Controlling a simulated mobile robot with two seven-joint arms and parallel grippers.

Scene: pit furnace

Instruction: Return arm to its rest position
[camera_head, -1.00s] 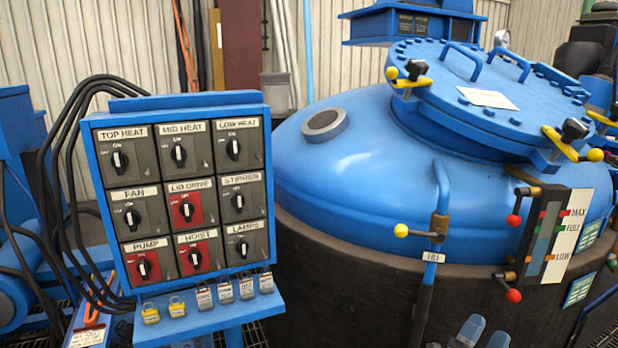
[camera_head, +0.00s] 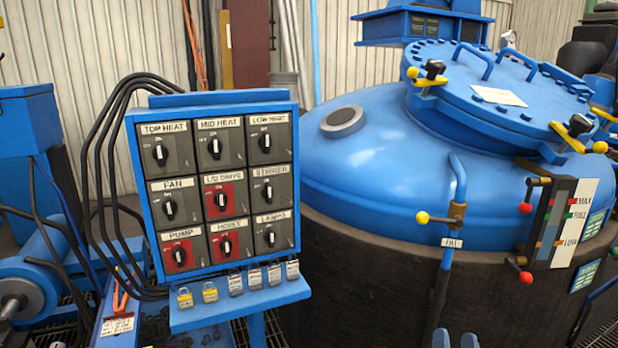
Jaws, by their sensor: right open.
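Only the tips of my right gripper (camera_head: 455,341) show, at the bottom edge, right of centre. Its two grey-blue fingertips stand apart with nothing seen between them. They are in front of the dark lower wall of the furnace (camera_head: 375,270), and I see no contact with anything. The rest of the right arm is out of the picture. My left gripper is not in view.
A blue switch panel (camera_head: 138,215) with labelled rotary switches stands left of centre, with several padlocks (camera_head: 236,284) on its ledge. The furnace's blue bolted lid (camera_head: 470,85) and the yellow-knobbed FILL valve lever (camera_head: 440,220) are at right. Black cables (camera_head: 85,170) hang beside the panel.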

